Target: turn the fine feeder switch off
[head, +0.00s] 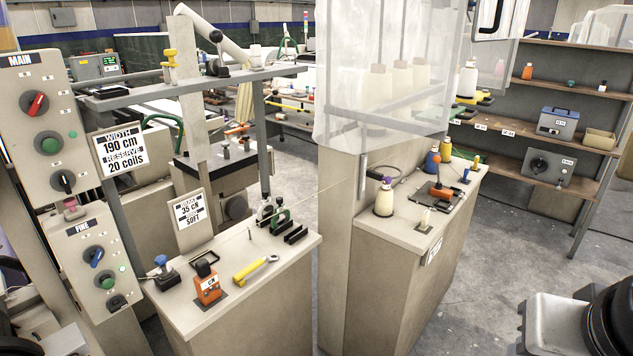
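The FINE panel (76,268) is a pale box at the left, below the MAIN panel. Its rotary switch (94,257) has a blue handle on a dark round base. The handle is tilted, with its upper end leaning right. The small position labels beside it are too small to read. A lit green button (108,283) and a black knob (116,303) sit below the switch on the same panel. My gripper is not in view, and nothing is seen touching the switch.
The MAIN panel (18,110) has a red-handled switch (36,103). A pale cabinet (250,320) right of the FINE panel bears an orange device (207,285) and a yellow wrench (255,270). Another cabinet (400,300) stands farther right. Grey floor (510,240) is open at right.

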